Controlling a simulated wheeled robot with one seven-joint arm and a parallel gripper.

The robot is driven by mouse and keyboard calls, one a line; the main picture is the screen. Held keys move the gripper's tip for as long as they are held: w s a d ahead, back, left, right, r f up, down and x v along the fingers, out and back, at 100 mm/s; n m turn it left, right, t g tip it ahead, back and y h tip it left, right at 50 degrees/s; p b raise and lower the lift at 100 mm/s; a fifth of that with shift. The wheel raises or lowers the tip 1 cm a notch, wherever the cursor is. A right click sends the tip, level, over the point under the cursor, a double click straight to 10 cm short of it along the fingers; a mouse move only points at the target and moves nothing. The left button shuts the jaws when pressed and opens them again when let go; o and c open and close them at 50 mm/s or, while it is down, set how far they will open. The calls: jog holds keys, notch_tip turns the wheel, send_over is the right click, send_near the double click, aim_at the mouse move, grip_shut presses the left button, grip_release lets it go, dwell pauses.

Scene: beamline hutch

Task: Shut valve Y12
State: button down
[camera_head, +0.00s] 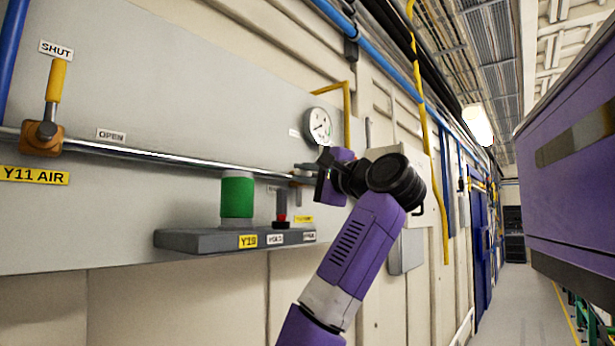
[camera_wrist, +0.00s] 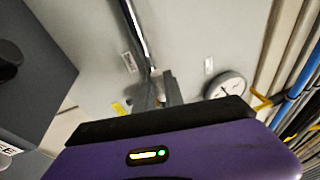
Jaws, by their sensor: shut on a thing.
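My gripper (camera_head: 308,172) is at the far end of the thin metal pipe on the grey wall panel. In the wrist view its fingers (camera_wrist: 162,92) are closed at the end of the pipe (camera_wrist: 136,28). They are shut on what looks like the handle of the valve there, valve Y12, which is mostly hidden by the gripper.
Valve Y11 (camera_head: 42,137) is at left, its yellow handle upright by the SHUT tag. A grey shelf (camera_head: 190,240) below the pipe holds a green cylinder (camera_head: 237,197) and a small red-and-black item (camera_head: 281,212). A gauge (camera_head: 318,126) is close above my gripper. A purple cabinet (camera_head: 575,190) stands right.

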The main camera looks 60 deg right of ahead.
jog(key=shift+f+n, duration=0.25)
jog(key=shift+n, duration=0.15)
jog(key=c, duration=1.4)
grip_release()
jog(key=shift+c, duration=0.2)
jog(key=b+v, duration=0.3)
jog(key=v, duration=0.5)
jog(key=shift+d, duration=0.1)
